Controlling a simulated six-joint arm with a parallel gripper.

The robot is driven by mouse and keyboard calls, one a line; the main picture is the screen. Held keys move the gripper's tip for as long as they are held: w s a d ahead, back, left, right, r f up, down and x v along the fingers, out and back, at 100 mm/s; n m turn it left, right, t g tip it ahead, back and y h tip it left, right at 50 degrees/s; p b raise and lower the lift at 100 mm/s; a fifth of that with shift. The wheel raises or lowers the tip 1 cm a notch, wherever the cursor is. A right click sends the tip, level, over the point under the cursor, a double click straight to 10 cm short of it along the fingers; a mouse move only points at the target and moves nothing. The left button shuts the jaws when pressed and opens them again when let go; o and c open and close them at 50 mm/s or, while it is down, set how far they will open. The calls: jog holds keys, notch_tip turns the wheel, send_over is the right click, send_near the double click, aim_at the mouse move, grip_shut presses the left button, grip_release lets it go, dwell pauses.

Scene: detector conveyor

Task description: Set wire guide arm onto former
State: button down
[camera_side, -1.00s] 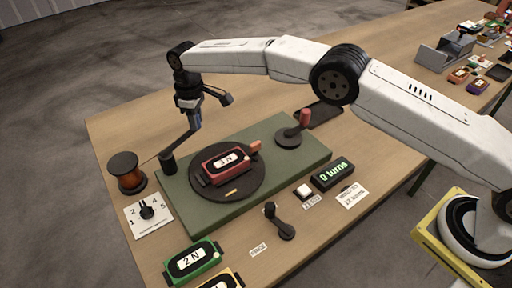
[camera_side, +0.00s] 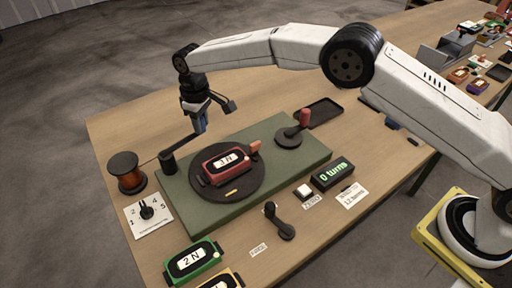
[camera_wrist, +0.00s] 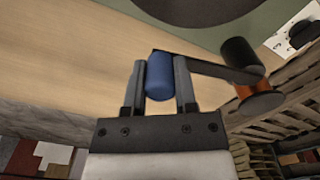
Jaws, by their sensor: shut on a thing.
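The wire guide arm (camera_side: 183,145) is a dark bar on a black pivot post at the left corner of the green base. Its blue handle (camera_wrist: 160,76) is between my fingers in the wrist view. My gripper (camera_side: 200,118) is shut on that handle; it also shows in the wrist view (camera_wrist: 160,92). The former (camera_side: 218,167) is a red block marked 3 N on the dark round turntable (camera_side: 205,190). The guide arm's held end is above and left of the former, apart from it.
A copper wire spool (camera_side: 126,173) and a numbered dial (camera_side: 148,210) stand left of the green base (camera_side: 187,216). A red-handled crank (camera_side: 290,136) stands behind right. The counter (camera_side: 332,175) reads 0 turns. A black lever (camera_side: 280,223) and a green 2 N block (camera_side: 191,260) are in front.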

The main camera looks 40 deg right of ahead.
jog(key=shift+s+r+m, duration=0.2)
jog(key=shift+s+m, duration=1.25)
jog(key=shift+m, duration=0.05)
jog(key=s+m, duration=0.1)
jog(key=s+a+m, duration=0.1)
jog(key=s+m, duration=0.1)
jog(key=shift+s, duration=0.1)
jog(key=shift+s+a+m, duration=0.4)
jog(key=shift+s+m, duration=0.3)
jog(key=shift+m, duration=0.2)
jog(key=shift+s+a+m, duration=0.35)
jog(key=shift+s+m, duration=0.35)
jog(key=shift+m, duration=0.2)
jog(key=c, duration=0.6)
grip_release()
jog(key=shift+o, duration=1)
jog(key=shift+f, duration=0.1)
notch_tip(320, 180, up, 8)
